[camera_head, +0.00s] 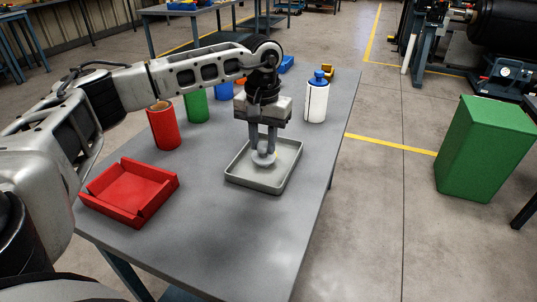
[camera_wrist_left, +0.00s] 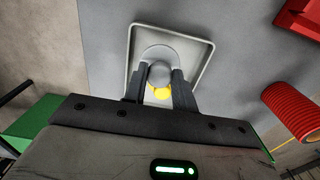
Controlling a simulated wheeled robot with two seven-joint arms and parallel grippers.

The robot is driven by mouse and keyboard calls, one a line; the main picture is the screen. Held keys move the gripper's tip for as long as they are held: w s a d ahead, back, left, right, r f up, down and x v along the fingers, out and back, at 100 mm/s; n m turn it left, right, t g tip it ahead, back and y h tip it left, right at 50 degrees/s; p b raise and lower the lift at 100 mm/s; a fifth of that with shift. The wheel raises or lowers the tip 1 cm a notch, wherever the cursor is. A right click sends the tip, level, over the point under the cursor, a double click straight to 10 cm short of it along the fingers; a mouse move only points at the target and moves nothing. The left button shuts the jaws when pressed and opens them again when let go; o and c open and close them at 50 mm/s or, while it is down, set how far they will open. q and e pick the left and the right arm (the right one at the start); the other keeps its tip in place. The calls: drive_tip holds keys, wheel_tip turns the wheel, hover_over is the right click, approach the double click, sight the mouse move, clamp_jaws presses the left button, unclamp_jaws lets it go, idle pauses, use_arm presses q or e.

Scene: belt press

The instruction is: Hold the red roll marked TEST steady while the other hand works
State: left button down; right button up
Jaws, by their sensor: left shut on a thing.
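The red roll (camera_head: 162,126) stands upright on the grey table, left of my left gripper. It also shows at the right of the left wrist view (camera_wrist_left: 291,108), with a ribbed side; no TEST marking is legible. My left gripper (camera_head: 264,150) points down over the shallow grey tray (camera_head: 236,178), apart from the red roll. It is shut on a small grey round-topped thing (camera_wrist_left: 159,72) with a yellow part below it, inside the tray (camera_wrist_left: 207,58). The fingers hide part of this thing. My right gripper is not in view.
A red open bin (camera_head: 128,192) sits at the table's near left. A green roll (camera_head: 196,106), a blue roll (camera_head: 222,90) and a white bottle with a blue cap (camera_head: 316,102) stand farther back. A green bin (camera_head: 485,150) is on the floor at right. The near table is clear.

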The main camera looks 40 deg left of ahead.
sight(268, 156)
use_arm(q)
drive_tip(key=shift+w+d+f, duration=0.1)
drive_tip(key=shift+d+f, duration=0.1)
drive_tip(key=shift+f, duration=0.05)
drive_tip(key=f, duration=0.3)
drive_tip(key=shift+w+d, duration=0.2)
drive_tip(key=shift+d, duration=0.15)
drive_tip(key=shift+f, duration=0.5)
drive_tip(key=shift+f, duration=0.1)
drive_tip(key=c, duration=1.1)
unclamp_jaws()
